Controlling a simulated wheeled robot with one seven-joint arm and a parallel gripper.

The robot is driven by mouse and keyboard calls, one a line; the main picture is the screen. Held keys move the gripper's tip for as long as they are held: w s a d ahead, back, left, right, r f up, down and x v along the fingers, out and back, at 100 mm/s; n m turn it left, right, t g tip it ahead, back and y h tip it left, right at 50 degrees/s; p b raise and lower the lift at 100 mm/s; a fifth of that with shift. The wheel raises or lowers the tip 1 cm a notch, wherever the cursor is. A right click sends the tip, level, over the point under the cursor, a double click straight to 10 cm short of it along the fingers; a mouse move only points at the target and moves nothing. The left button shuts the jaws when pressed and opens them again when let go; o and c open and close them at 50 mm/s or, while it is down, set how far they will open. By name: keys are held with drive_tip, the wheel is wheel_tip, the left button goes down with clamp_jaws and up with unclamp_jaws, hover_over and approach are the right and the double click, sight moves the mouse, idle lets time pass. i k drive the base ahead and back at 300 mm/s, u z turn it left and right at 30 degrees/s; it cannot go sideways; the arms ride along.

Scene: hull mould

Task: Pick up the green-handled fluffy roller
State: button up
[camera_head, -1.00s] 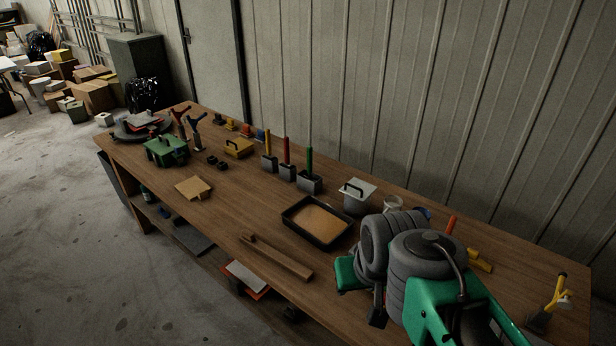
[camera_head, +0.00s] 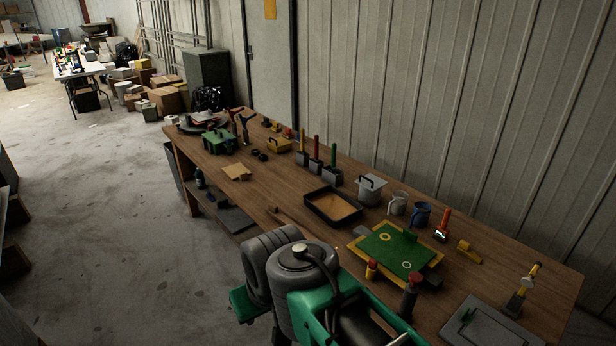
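A green-handled tool (camera_head: 333,165) stands upright on the wooden workbench (camera_head: 280,190), with a grey head at its foot. It is the rightmost of three similar tools, beside a red-handled one (camera_head: 316,153) and a yellow-handled one (camera_head: 302,146). The heads are too small to tell whether they are fluffy. My grey and green arm fills the bottom middle of the picture, in front of the bench. My gripper's fingers do not show. Nothing of mine touches the green-handled tool.
Right of the tools stand a lidded grey pot (camera_head: 371,190), a white mug (camera_head: 398,203) and a blue mug (camera_head: 420,214). A black tray (camera_head: 316,212) lies in front. A green mat with a yellow border (camera_head: 402,252) lies nearer. Open floor is at the left.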

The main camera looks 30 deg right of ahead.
sight(334, 145)
drive_tip(key=u, duration=0.4)
drive_tip(key=i, duration=2.8)
drive_tip(key=z, duration=1.1)
drive_tip(key=i, duration=0.75)
drive_tip(key=z, duration=1.4)
drive_tip(key=i, duration=0.35)
drive_tip(key=z, duration=0.15)
